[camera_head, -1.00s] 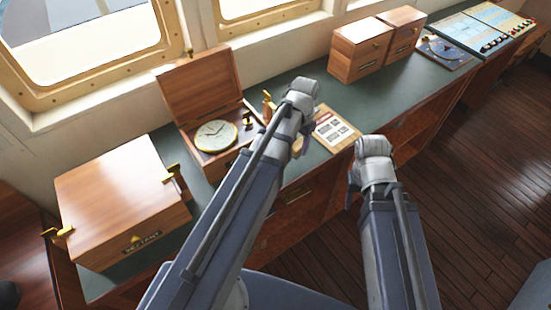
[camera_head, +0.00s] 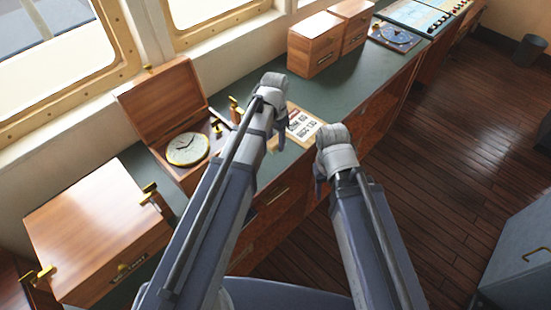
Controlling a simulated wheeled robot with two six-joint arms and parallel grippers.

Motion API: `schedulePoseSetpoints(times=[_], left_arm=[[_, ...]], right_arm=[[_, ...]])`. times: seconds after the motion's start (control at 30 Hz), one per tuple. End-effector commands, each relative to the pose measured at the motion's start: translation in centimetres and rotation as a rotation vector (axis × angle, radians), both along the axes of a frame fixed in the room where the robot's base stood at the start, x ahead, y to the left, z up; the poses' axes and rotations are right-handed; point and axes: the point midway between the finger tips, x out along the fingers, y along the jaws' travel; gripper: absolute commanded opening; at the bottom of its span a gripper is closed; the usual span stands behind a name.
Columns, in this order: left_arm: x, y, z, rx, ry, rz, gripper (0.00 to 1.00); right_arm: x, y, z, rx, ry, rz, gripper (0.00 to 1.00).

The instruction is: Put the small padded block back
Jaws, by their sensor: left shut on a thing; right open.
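My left gripper (camera_head: 276,132) is above the green counter near the printed card. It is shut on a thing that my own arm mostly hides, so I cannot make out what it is. I cannot pick out the small padded block for sure. My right gripper (camera_head: 319,172) is open, just off the counter's front edge, mostly hidden behind its wrist. An open wooden box (camera_head: 168,105) with a round brass-rimmed dial (camera_head: 187,149) stands left of my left gripper, its lid raised against the window side.
A closed wooden sextant case (camera_head: 95,222) with brass fittings stands at the lower left. Two small wooden boxes (camera_head: 315,45) (camera_head: 352,28) stand at the back. The printed card (camera_head: 302,124) lies on the counter (camera_head: 345,95), bare beyond it. A cabinet (camera_head: 518,258) stands on the right.

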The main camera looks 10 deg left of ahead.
Motion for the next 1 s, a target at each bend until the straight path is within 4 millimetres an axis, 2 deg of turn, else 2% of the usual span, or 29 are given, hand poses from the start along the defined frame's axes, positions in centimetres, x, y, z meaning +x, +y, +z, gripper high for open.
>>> schedulePoseSetpoints(times=[0.03, 0.17, 0.43, 0.77, 1.0], left_arm=[[0.0, 0.0, -1.8, 0.000, 0.000, 0.000, 0.00], [0.0, 0.0, -3.4, 0.000, 0.000, 0.001, 0.00], [0.0, 0.0, -3.7, 0.000, 0.000, 0.001, 0.00], [0.0, 0.0, -7.3, 0.000, 0.000, 0.001, 0.00], [0.0, 0.0, -7.1, 0.000, 0.000, 0.001, 0.00]], right_arm=[[0.0, 0.0, -1.8, 0.000, 0.000, 0.000, 0.50], [0.0, 0.0, -3.4, 0.000, 0.000, -0.001, 0.50], [0.0, 0.0, -3.7, 0.000, 0.000, -0.001, 0.50], [0.0, 0.0, -7.3, 0.000, 0.000, -0.002, 0.50], [0.0, 0.0, -7.1, 0.000, 0.000, -0.001, 0.50]])
